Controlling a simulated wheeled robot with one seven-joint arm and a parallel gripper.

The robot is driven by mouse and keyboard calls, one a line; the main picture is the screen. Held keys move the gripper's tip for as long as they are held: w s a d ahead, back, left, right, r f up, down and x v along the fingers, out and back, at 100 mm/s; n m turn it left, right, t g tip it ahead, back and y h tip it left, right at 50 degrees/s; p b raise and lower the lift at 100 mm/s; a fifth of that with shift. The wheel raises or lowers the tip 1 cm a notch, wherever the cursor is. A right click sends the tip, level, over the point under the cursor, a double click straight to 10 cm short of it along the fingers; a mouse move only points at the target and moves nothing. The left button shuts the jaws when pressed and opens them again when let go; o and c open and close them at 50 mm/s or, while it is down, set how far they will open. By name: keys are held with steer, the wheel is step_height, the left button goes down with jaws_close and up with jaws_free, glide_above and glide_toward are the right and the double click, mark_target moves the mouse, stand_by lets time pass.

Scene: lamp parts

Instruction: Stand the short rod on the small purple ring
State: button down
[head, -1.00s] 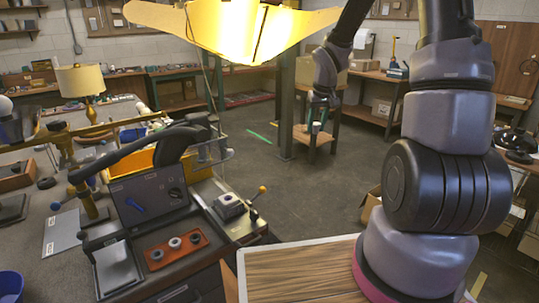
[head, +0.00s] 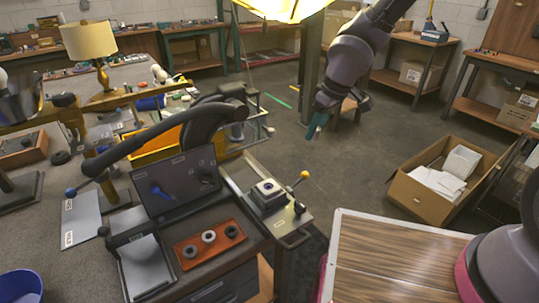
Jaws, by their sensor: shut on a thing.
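My gripper (head: 325,101) hangs at the end of my arm, right of centre in the head view, above the open floor. It is shut on a short teal piece (head: 317,125), which looks like the short rod and points down at a tilt. The finger detail is too small to make out. The gripper is apart from the benches. I cannot pick out the small purple ring for sure.
A small metal block (head: 267,194) stands on the bench corner beside a yellow-knobbed lever (head: 303,175). An upright dark panel (head: 172,183) stands behind the tray. A wood-grained tabletop (head: 385,262) lies at front right. An open cardboard box (head: 442,180) sits on the floor.

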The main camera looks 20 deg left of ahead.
mark_target(265, 186)
steer(key=s+a+n, duration=0.1)
steer(key=s+a, duration=0.2)
steer(key=s, duration=0.1)
steer(key=s+a+n+g, duration=0.1)
steer(key=s+a+n, duration=0.1)
steer(key=s, duration=0.3)
steer(key=s+a+f+n, duration=0.1)
steer(key=s+a+n, duration=0.1)
steer(key=s+a, duration=0.2)
steer(key=shift+s+f, duration=0.1)
steer(key=shift+s, duration=0.35)
steer(key=shift+f, duration=2.4)
steer(key=shift+d, duration=0.2)
steer(key=shift+f, duration=0.8)
steer(key=shift+c, duration=2.2)
jaws_free()
steer(key=shift+r, duration=0.1)
steer(key=v, duration=1)
steer(key=shift+w+d+r, duration=0.15)
steer(key=shift+d+r, duration=0.05)
steer(key=shift+d, duration=0.1)
